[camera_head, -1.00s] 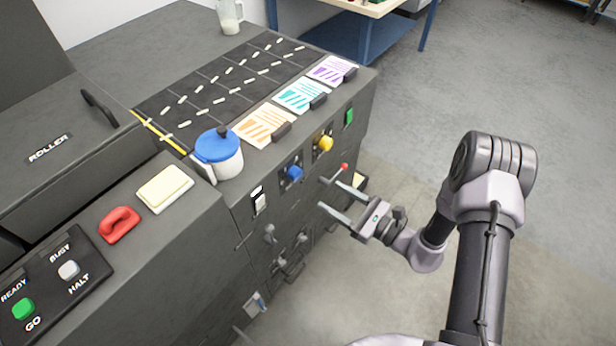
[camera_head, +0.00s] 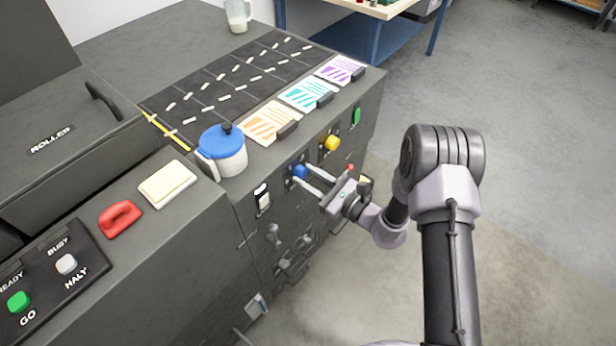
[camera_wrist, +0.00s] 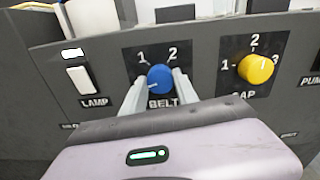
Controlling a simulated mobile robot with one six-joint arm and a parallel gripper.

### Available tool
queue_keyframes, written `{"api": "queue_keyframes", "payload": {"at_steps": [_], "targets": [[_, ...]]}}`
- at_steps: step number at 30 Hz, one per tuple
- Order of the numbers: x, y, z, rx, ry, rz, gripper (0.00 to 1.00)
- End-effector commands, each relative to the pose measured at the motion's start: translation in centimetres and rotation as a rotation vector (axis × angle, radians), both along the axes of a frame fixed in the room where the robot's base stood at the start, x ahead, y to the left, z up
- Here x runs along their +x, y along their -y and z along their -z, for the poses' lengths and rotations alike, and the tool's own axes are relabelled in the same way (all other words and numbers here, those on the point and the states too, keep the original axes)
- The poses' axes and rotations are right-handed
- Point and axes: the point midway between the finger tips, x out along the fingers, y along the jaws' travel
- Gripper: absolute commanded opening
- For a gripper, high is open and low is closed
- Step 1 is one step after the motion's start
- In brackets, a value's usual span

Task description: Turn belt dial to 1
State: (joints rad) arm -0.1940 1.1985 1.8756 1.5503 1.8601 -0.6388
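The belt dial is a blue round knob (camera_head: 300,171) on the front panel of the grey machine. In the wrist view the blue knob (camera_wrist: 160,77) sits above the label BELT, with 1 at its upper left and 2 at its upper right. A pale mark on the knob points left and slightly down. My gripper (camera_head: 301,173) has its two fingers apart, one on each side of the knob, with the tips at the panel. The wrist view also shows my gripper (camera_wrist: 160,84) flanking the knob closely; I cannot tell whether the fingers touch it.
A yellow gap dial (camera_wrist: 257,68) is close on the right. A white lamp switch (camera_wrist: 79,80) is on the left. A red-tipped lever (camera_head: 350,168) sticks out below the yellow dial. A blue-lidded pot (camera_head: 222,150) stands on the machine top. The floor at right is clear.

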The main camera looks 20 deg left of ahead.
Motion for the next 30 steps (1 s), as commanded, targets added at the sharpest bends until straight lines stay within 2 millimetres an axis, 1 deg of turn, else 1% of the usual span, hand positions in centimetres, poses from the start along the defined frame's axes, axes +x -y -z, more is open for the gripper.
{"api": "queue_keyframes", "payload": {"at_steps": [1, 2, 8, 14, 20, 30], "targets": [[0.00, 0.01, 0.01, 0.000, 0.000, 0.000, 0.04], [-0.01, 0.01, 0.01, 0.000, 0.000, 0.000, 0.00], [-0.02, 0.01, 0.00, 0.004, -0.011, 0.000, 0.00], [-0.01, 0.02, -0.04, 0.033, -0.080, -0.001, 0.00], [-0.02, 0.03, -0.06, 0.090, -0.220, -0.001, 0.00], [-0.04, 0.03, -0.03, 0.213, -0.520, -0.001, 0.00]]}}
